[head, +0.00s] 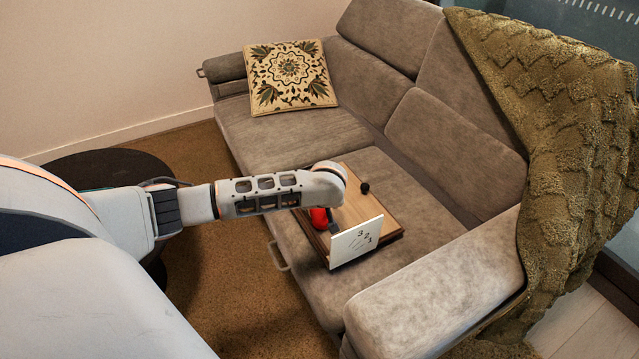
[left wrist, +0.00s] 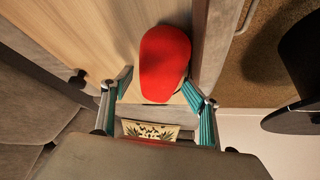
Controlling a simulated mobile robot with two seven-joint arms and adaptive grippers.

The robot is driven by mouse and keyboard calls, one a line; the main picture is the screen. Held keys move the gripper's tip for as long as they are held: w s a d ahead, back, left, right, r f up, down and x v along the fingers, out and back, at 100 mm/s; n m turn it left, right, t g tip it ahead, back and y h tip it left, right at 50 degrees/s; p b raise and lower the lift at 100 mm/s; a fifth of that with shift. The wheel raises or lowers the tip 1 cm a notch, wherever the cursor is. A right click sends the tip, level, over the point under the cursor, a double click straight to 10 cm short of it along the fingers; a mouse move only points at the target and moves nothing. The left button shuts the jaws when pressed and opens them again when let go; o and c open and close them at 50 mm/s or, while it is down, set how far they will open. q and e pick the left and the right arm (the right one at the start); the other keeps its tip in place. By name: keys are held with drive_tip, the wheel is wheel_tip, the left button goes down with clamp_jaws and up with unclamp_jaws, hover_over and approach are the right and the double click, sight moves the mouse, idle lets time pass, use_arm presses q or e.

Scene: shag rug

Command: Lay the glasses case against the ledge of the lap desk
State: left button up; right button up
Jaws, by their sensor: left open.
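The red glasses case (head: 319,217) lies on the wooden top of the lap desk (head: 376,207), near its left long edge. My left arm partly covers it in the head view. In the left wrist view the case (left wrist: 165,63) shows as a smooth red rounded shape beside the dark ledge strip (left wrist: 199,35) along the desk edge. I cannot tell whether they touch. My left gripper (left wrist: 158,86) is open, its two fingers apart on either side of the near end of the case. In the head view the gripper is mostly hidden under my arm.
A white panel with dark markings (head: 356,242) stands at the lap desk's near end. A small dark round object (head: 364,187) is on the far side. The desk rests on a grey sofa (head: 290,140) with a patterned cushion (head: 290,77) and an olive throw (head: 560,130).

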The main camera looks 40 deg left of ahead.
sight(322, 211)
use_arm(q)
drive_tip(key=shift+d+r, duration=0.15)
drive_tip(key=shift+r, duration=0.2)
drive_tip(key=p+v, duration=0.2)
drive_tip(key=v, duration=0.1)
drive_tip(key=p+v, duration=0.1)
drive_tip(key=v, duration=0.1)
drive_tip(key=shift+w+r, duration=0.25)
drive_tip(key=shift+r, duration=0.05)
drive_tip(key=p+v, duration=0.1)
drive_tip(key=v, duration=0.1)
drive_tip(key=p+v, duration=0.1)
drive_tip(key=v, duration=0.1)
drive_tip(key=s+p+v, duration=0.1)
drive_tip(key=v, duration=0.1)
drive_tip(key=shift+d+f, duration=0.1)
drive_tip(key=shift+f, duration=0.2)
use_arm(e)
drive_tip(key=d, duration=0.1)
drive_tip(key=s+d+h, duration=0.1)
drive_tip(key=d, duration=0.1)
drive_tip(key=shift+s+d+f, duration=0.1)
drive_tip(key=shift+d+f, duration=0.05)
drive_tip(key=shift+d, duration=0.05)
